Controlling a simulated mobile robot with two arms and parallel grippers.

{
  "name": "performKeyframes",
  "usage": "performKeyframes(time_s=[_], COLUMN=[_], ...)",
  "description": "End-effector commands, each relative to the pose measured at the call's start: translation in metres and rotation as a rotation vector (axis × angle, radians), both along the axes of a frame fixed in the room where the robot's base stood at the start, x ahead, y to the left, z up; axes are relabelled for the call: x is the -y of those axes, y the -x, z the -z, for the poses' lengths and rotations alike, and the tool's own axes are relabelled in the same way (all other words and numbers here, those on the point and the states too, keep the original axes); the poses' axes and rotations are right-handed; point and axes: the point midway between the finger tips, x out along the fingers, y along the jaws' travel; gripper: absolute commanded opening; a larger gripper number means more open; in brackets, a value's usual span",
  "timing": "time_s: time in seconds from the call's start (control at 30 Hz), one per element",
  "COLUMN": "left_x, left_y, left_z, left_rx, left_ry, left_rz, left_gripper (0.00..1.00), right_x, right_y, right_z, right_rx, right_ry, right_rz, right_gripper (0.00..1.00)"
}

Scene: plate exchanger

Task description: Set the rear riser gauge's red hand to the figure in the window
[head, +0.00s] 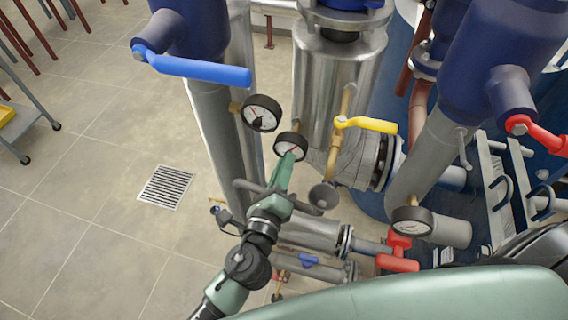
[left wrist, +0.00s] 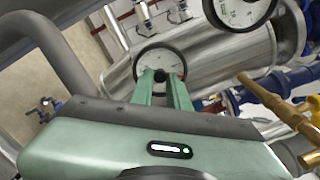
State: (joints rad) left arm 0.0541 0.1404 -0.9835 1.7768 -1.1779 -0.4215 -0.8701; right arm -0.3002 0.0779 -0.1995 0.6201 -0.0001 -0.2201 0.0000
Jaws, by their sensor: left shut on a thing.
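Two round white gauges with black rims sit close together by the grey riser pipe. My left gripper (head: 291,157) reaches up to the lower gauge (head: 290,143). In the left wrist view, the green fingers (left wrist: 163,84) are shut on a small dark knob (left wrist: 160,75) at the middle of that gauge's dial (left wrist: 150,62). A red mark shows near the dial's right edge. The other gauge (head: 262,112) has a reddish hand, and a gauge also shows at the top of the left wrist view (left wrist: 240,8). Figures and any window are too small to read. My right gripper is not visible.
A blue lever (head: 200,70) is at upper left and a yellow lever (head: 368,124) right of the gauges. Another gauge (head: 411,220) and red valve handles (head: 398,262) are at lower right. Open tiled floor with a drain grate (head: 166,187) lies left.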

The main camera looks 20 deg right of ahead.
Motion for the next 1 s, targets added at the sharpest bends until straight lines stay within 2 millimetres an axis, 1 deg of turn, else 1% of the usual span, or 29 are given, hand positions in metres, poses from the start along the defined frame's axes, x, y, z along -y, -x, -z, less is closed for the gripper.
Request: performKeyframes(time_s=[0.47,0.5,0.83,0.93,1.0], left_x=[0.0,0.0,-0.001,-0.006,-0.011], left_y=[-0.001,-0.001,0.001,0.008,0.017], left_z=[-0.002,-0.002,0.0,0.002,0.003], left_rx=[0.011,0.011,0.008,0.007,0.006], left_ry=[-0.009,-0.008,-0.009,-0.011,-0.009], left_rz=[-0.001,-0.001,0.0,0.0,0.001], left_gripper=[0.0,0.25,0.25,0.25,0.25], right_x=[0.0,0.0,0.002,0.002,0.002], right_y=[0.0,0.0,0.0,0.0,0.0], right_z=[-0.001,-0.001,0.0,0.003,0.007], right_rx=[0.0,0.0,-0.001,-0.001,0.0], right_ry=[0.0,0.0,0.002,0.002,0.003], right_rz=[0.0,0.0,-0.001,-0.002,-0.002], right_gripper=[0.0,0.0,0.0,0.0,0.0])
